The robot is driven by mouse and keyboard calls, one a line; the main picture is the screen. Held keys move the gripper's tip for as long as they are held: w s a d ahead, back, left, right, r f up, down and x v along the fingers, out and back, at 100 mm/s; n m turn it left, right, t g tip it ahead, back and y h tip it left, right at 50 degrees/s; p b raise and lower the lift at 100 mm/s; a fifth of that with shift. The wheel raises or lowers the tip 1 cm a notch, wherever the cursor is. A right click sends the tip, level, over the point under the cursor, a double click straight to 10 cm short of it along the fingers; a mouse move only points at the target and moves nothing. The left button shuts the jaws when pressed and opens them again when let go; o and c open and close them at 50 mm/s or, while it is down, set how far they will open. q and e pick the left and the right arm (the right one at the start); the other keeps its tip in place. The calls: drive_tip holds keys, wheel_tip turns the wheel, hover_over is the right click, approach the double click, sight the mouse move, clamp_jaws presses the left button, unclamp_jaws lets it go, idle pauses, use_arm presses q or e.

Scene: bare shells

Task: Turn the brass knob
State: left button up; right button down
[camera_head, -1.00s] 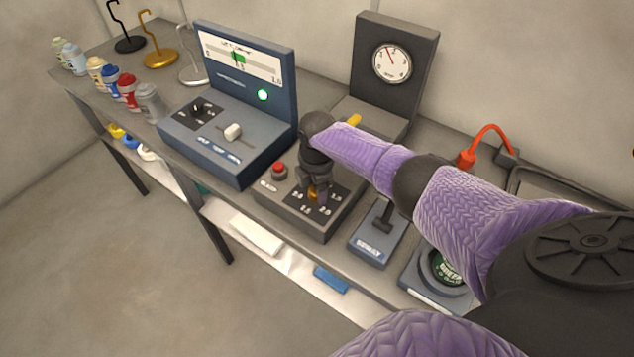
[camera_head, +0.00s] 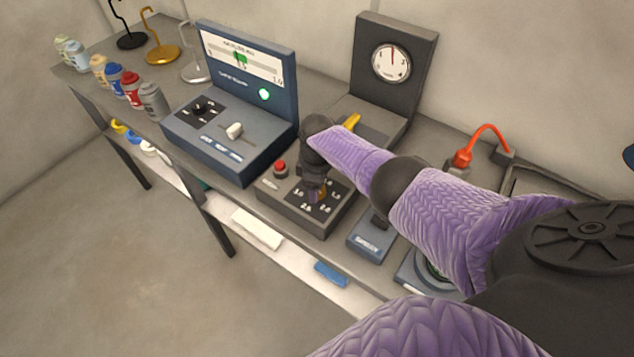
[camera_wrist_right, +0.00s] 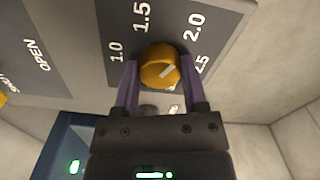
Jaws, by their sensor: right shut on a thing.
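The brass knob (camera_wrist_right: 160,66) is a round, gold-coloured dial on a dark plate with white numbers from 1.0 to 2.5. Its pale mark slants to the upper right, roughly toward 2.0. My right gripper (camera_wrist_right: 159,76) is shut on it, one purple finger on each side. In the head view my right gripper (camera_head: 316,191) points down onto the dark box (camera_head: 291,210), and the knob is mostly hidden there. The round gauge (camera_head: 391,62) behind the box has its needle about upright. My left gripper is not in view.
A red button (camera_head: 280,168) sits on the same box, left of my gripper. A blue console (camera_head: 213,150) with a slider stands to the left. A yellow lever (camera_head: 351,121) is behind my wrist. A blue switch box (camera_head: 370,243) is close on the right.

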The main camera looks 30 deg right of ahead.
drive_tip(key=shift+m, duration=0.4)
drive_tip(key=shift+c, duration=2)
unclamp_jaws()
drive_tip(key=shift+o, duration=1.3)
wheel_tip(320, 180, up, 10)
drive_tip(key=p, duration=0.5)
drive_tip(key=shift+f, duration=0.1)
